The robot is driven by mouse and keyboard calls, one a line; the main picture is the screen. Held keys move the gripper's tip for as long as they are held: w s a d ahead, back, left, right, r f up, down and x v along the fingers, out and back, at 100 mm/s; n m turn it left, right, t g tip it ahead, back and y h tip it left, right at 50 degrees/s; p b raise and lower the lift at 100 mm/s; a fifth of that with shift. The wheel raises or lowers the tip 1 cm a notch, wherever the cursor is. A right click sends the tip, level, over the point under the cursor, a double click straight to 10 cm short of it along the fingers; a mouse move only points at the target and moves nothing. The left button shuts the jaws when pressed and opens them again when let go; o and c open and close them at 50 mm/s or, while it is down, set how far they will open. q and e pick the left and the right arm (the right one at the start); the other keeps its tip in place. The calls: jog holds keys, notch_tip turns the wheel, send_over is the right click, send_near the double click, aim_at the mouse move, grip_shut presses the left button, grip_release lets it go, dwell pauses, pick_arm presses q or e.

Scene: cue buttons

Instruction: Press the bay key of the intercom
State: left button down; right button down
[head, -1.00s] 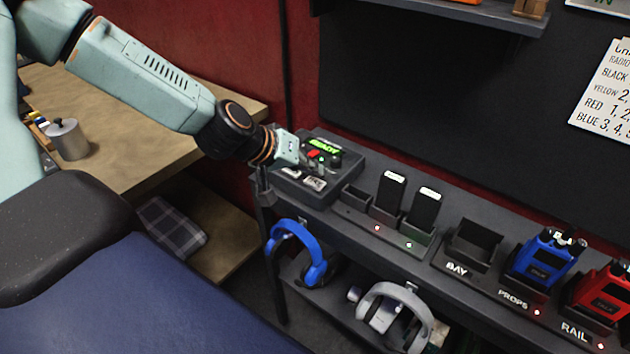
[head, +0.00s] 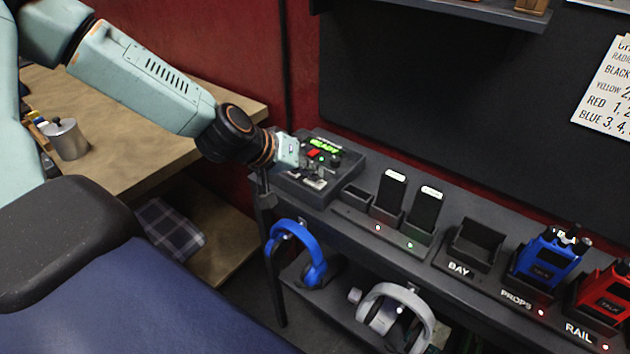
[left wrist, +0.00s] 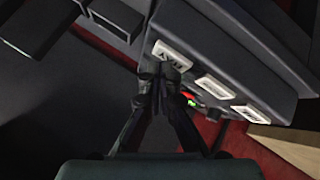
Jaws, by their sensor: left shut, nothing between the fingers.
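The intercom (head: 346,172) is a dark box at the left end of the shelf, with a lit green display reading READY (head: 324,145) and a red patch beside it. My left gripper (head: 317,173) is shut and empty over the intercom's front part, hiding some of its keys. In the left wrist view the shut fingertips (left wrist: 163,73) are close beside one white-labelled key (left wrist: 172,55); contact cannot be told. Two more white labels (left wrist: 215,87) (left wrist: 250,112) lie in a row beyond. The lettering is too small and turned to tell which is bay. My right gripper is not in view.
Right of the intercom stand a charger with two black handsets (head: 391,190), an empty cradle marked BAY (head: 478,240), a blue radio (head: 545,256) and a red radio (head: 606,292). Blue headphones (head: 312,262) and grey headphones (head: 415,305) hang below.

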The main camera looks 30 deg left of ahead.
aim_at(311, 183)
pick_arm(q)
jog(key=shift+f, duration=0.3)
jog(key=shift+r, duration=0.1)
dwell(0.5)
jog(key=shift+r+p, duration=0.65)
jog(key=shift+r, duration=0.1)
notch_tip(311, 183, up, 5)
jog(key=p, duration=0.5)
jog(key=shift+f, duration=0.1)
dwell(0.6)
